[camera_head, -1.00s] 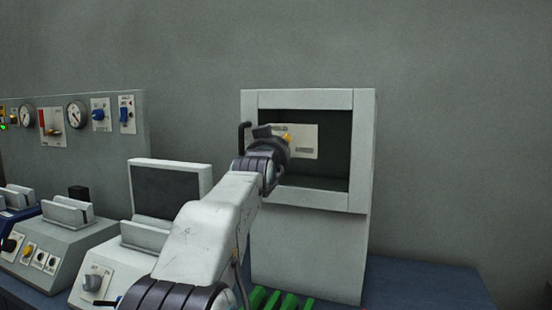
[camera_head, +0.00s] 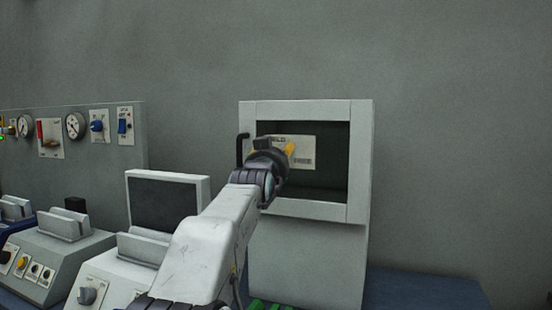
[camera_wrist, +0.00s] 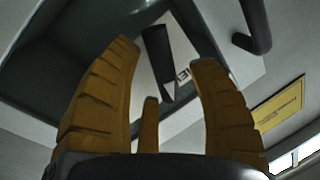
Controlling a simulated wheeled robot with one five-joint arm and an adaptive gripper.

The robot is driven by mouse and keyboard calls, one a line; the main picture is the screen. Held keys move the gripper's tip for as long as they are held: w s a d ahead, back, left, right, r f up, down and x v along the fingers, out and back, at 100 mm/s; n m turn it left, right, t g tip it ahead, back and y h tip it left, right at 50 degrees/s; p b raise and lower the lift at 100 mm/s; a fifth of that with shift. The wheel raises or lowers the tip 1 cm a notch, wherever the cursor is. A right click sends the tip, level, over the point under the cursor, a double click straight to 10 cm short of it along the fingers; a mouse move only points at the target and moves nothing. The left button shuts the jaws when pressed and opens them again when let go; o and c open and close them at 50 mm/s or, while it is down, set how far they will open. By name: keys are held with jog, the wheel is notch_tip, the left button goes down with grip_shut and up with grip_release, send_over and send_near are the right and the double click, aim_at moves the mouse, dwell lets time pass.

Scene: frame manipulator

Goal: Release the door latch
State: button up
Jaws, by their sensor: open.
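A pale box frame (camera_head: 360,170) stands on the bench, with a dark recess and a white lettered plate (camera_head: 301,151) inside. A dark lever-like bar (camera_wrist: 157,55), apparently the latch, shows in front of that plate in the wrist view. My gripper (camera_head: 290,150) is at the left part of the recess. In the wrist view my gripper (camera_wrist: 165,55) has its yellow fingers spread, with the bar between the fingertips and no clear contact. A black bar handle (camera_head: 241,150) is at the frame's left side; a similar handle (camera_wrist: 257,25) shows at upper right in the wrist view.
A panel with gauges and switches (camera_head: 75,125) stands at the left. A dark-screened console (camera_head: 165,195) and grey control boxes (camera_head: 60,250) stand left of my arm. A yellow label (camera_wrist: 280,104) is at right in the wrist view. The blue bench top is clear at right.

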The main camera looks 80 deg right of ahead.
jog(key=shift+a, duration=0.15)
jog(key=a, duration=1.1)
jog(key=shift+w+a+f, duration=0.35)
jog(key=shift+f, duration=0.1)
jog(key=shift+o, duration=0.2)
